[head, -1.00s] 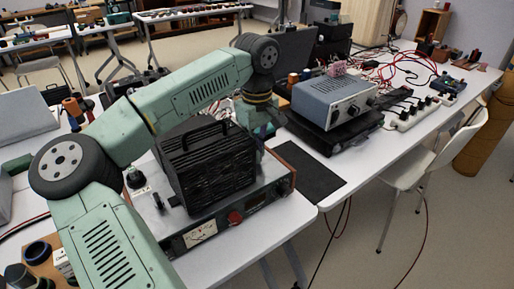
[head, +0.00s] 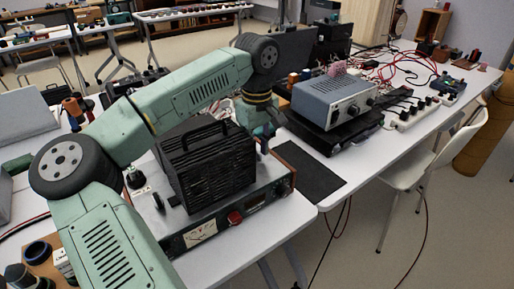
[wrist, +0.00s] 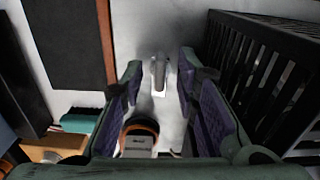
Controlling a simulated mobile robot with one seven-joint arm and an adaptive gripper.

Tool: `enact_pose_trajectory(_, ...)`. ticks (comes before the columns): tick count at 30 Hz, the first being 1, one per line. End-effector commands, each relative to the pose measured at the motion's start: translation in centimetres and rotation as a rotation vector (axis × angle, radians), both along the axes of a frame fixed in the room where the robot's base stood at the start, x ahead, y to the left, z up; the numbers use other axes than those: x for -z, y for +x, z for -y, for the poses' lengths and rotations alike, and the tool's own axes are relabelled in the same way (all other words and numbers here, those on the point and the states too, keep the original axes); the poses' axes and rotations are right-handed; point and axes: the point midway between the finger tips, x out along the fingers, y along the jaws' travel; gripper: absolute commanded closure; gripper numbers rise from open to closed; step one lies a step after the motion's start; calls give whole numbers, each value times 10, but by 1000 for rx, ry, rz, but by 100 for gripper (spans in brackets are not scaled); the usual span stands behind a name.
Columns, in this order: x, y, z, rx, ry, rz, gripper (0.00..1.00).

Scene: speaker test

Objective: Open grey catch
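A small grey metal catch (wrist: 159,76) stands on the pale top of the instrument (head: 213,229), seen in the wrist view. My gripper (wrist: 160,66) is open, with one purple-padded finger on each side of the catch and a gap to both. I cannot tell how far down the fingertips reach beside it. A round dark part with an orange rim (wrist: 141,127) and a white label shows between the fingers, closer to the camera. In the head view the catch is hidden behind the black ribbed box (head: 213,163), and my gripper is mostly hidden there too.
The black ribbed box stands close to the right finger in the wrist view (wrist: 272,62). A wooden side edge (wrist: 105,35) and a dark mat (wrist: 65,42) lie to the left. A grey-blue instrument (head: 335,97) stands on the right-hand table. A white chair (head: 432,160) stands beside that table.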

Motion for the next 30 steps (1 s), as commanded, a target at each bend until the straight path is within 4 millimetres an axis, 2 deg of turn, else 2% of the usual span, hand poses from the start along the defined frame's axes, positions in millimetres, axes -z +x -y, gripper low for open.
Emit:
enact_pose_trajectory(4,-3,0,0,0,1,1,72)
enact_pose_trajectory(8,-18,0,0,0,2,2,72)
enact_pose_trajectory(15,-69,1,0,-2,0,2,72)
enact_pose_trajectory(21,-104,0,0,-1,0,2,72)
enact_pose_trajectory(25,-116,0,0,-1,0,1,72)
enact_pose_trajectory(30,-121,0,0,0,0,0,72)
